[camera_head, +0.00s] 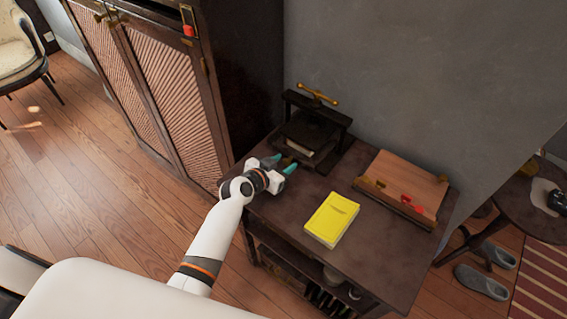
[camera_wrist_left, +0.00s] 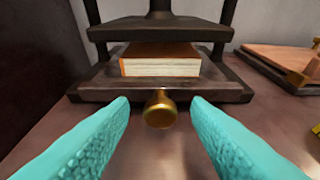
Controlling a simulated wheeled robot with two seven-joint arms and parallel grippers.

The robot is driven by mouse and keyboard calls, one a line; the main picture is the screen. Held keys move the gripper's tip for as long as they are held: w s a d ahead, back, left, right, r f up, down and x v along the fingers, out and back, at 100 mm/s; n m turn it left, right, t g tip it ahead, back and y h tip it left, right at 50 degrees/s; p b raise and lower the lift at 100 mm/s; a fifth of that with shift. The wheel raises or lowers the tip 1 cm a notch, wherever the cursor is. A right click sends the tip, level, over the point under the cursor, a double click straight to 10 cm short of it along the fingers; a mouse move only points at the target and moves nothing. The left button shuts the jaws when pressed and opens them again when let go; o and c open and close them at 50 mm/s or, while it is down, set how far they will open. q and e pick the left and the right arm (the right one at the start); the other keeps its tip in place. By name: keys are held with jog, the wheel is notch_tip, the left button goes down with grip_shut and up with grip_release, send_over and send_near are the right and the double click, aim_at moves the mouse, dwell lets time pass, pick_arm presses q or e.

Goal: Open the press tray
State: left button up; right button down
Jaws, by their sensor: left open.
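A dark book press (camera_head: 312,128) with a brass screw handle (camera_head: 317,93) stands at the back left of the dark table. In the left wrist view, its tray (camera_wrist_left: 100,90) has a round brass knob (camera_wrist_left: 160,109) on the front. A book with an orange-brown cover (camera_wrist_left: 160,65) lies on the tray under the black upper plate (camera_wrist_left: 160,29). My left gripper (camera_head: 280,164) is in front of the press; its teal fingers (camera_wrist_left: 160,125) are open, one on each side of the knob, with gaps between. Whether the tips reach the knob's depth is unclear. My right gripper is not in view.
A yellow book (camera_head: 331,219) lies on the dark table (camera_head: 290,215) near its front. A wooden board with brass fittings (camera_head: 405,187) and a red item (camera_head: 413,205) is at the right. A tall cabinet (camera_head: 160,80) stands at the left.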

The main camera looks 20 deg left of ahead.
pick_arm(q)
jog(key=shift+w+d+f, duration=0.1)
jog(key=shift+w+f, duration=0.05)
jog(key=shift+w, duration=0.15)
jog(key=shift+c, duration=0.5)
